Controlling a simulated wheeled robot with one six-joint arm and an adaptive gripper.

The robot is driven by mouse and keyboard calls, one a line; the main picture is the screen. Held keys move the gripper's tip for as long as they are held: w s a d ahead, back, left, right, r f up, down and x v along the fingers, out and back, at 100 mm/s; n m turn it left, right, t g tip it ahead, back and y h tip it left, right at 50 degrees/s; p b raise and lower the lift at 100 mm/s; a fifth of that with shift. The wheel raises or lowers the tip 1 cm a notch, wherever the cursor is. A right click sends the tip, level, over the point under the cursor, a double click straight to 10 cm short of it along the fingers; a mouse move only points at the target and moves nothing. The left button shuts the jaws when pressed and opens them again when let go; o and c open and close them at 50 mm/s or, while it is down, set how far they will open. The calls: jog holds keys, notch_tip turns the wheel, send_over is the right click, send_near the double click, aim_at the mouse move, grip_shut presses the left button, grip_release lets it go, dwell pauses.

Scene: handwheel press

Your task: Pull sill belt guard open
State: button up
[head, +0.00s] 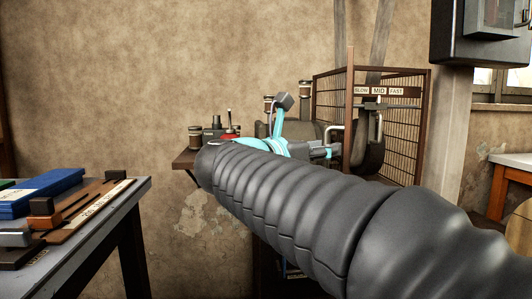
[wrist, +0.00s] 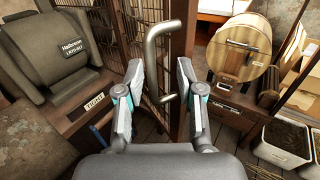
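The belt guard (head: 408,128) is a brown-framed wire-mesh cage with a strip marked SLOW, MID, FAST. Its mesh also shows in the wrist view (wrist: 188,30). A bent metal bar handle (wrist: 152,52) stands out from the guard's frame; it also shows in the head view (head: 333,129). My gripper (wrist: 160,72) is open, with one finger on each side of the handle. A gap shows between the handle and the right finger; I cannot tell whether the left finger touches it. In the head view my arm hides most of the gripper.
A bench (head: 80,222) with blue and brown items stands at the left. A small shelf (head: 184,158) holds jars behind my arm. A grey motor housing (wrist: 58,58) is left of the gripper. A round wooden drum (wrist: 240,48) and a bin (wrist: 285,140) are at the right.

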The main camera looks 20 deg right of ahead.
jog(key=v, duration=0.8)
jog(key=shift+a, duration=0.35)
jog(key=shift+s, duration=0.15)
